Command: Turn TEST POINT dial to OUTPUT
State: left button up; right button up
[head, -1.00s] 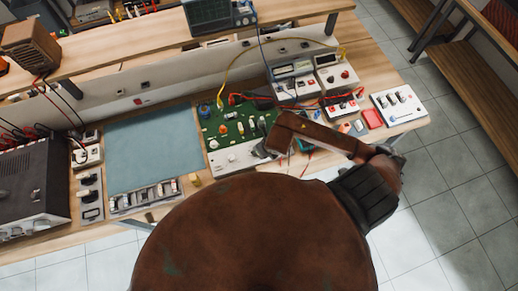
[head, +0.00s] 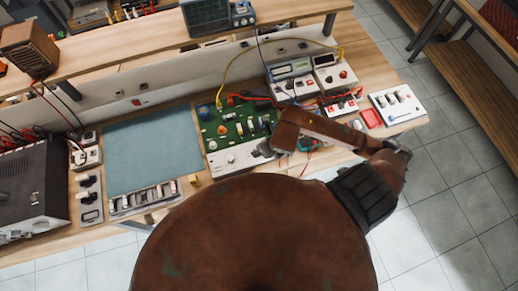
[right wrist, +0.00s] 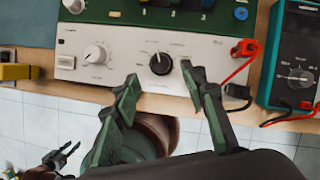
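The white front panel (head: 236,159) of the green circuit board lies on the bench in the head view. In the right wrist view this panel (right wrist: 125,79) carries a black knob (right wrist: 160,63) with a pale pointer and a white knob (right wrist: 95,54) to its left. The printed labels are too small to read, so I cannot tell which knob is TEST POINT. My right gripper (right wrist: 160,75) is open, its green fingers apart on either side below the black knob; contact is not clear. A dark gripper-like part, probably my left gripper (right wrist: 60,156), shows at lower left.
A red plug and cable (right wrist: 244,50) are on the panel's right end, with a teal meter (right wrist: 297,60) beyond. A blue mat (head: 153,153) lies left of the board. A yellow item (right wrist: 16,71) sits left of the panel. Floor shows below the bench edge.

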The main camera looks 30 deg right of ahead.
jog(key=v, duration=0.5)
jog(key=shift+r, duration=0.35)
jog(key=shift+s, duration=0.15)
